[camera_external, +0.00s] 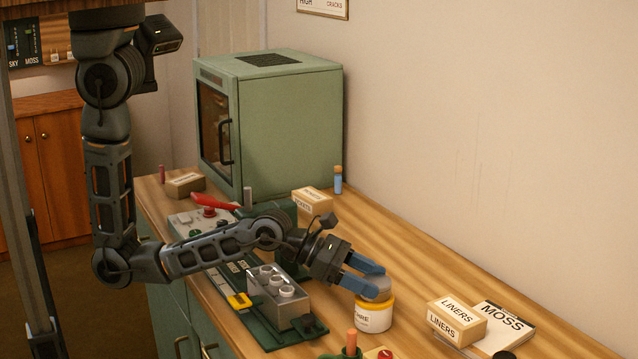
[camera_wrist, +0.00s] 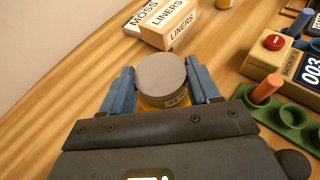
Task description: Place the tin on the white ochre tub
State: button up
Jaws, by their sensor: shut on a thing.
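The tin (camera_external: 379,294) is a short grey cylinder; its round grey top also shows in the wrist view (camera_wrist: 160,71). My gripper (camera_external: 368,282) is shut on it, with one blue finger on each side in the wrist view (camera_wrist: 161,88). The tin is upright, directly over the ochre tub (camera_external: 373,318), a white tub with a yellow lid and dark lettering. The tin's underside looks to be at the lid, but I cannot tell whether it rests there. In the wrist view the tin hides most of the tub.
A green holder with an orange peg (camera_wrist: 266,88) is nearby. The wooden bench behind the tub is clear.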

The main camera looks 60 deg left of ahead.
aim_at(380, 281)
jog(key=o, duration=1.1)
jog(key=shift+r, duration=0.1)
jog(key=shift+s+a, duration=0.2)
jog(key=shift+a, duration=0.05)
jog(key=v, duration=0.2)
jog(key=shift+s+a+r, duration=0.15)
jog(key=shift+r, duration=0.25)
notch_tip(380, 281, up, 7)
jog(key=shift+f, duration=0.25)
